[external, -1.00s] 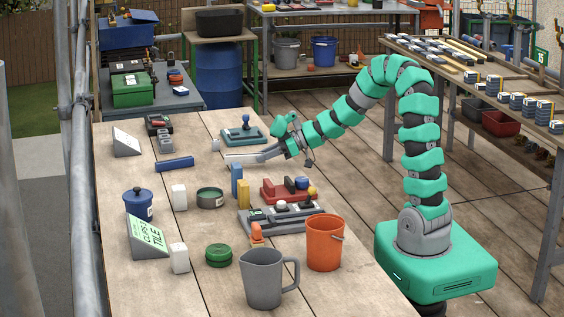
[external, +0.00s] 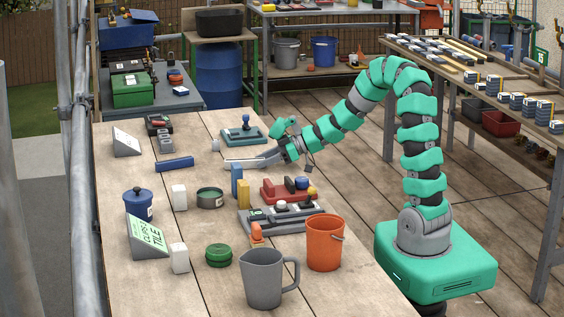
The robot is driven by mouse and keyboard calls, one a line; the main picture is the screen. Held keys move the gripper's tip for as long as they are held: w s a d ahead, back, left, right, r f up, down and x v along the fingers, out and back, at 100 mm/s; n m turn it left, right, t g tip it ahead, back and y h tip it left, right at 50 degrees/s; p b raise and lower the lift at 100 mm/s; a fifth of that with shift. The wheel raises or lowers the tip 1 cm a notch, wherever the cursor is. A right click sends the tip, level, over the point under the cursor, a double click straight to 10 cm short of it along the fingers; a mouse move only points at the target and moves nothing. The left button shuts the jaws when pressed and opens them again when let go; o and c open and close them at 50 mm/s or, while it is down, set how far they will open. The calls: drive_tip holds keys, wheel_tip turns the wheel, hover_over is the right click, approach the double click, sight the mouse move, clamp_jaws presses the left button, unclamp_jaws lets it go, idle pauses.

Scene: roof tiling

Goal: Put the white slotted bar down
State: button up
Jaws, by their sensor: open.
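My gripper (external: 240,163) reaches in from the right, low over the middle of the workbench (external: 215,285). Its grey fingers point left and are open. A pale strip, which looks like the white slotted bar (external: 243,159), lies at the fingers close to the bench top. It is small and partly hidden by the fingers. I cannot make out its slots or whether it touches them.
A blue bar (external: 174,163) lies left of my gripper. A teal-based tool (external: 242,134) sits behind.

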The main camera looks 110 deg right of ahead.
drive_tip(key=shift+f+b, duration=0.1)
drive_tip(key=shift+b, duration=0.55)
drive_tip(key=p+v, duration=0.5)
drive_tip(key=v, duration=0.9)
drive_tip(key=shift+p, duration=0.35)
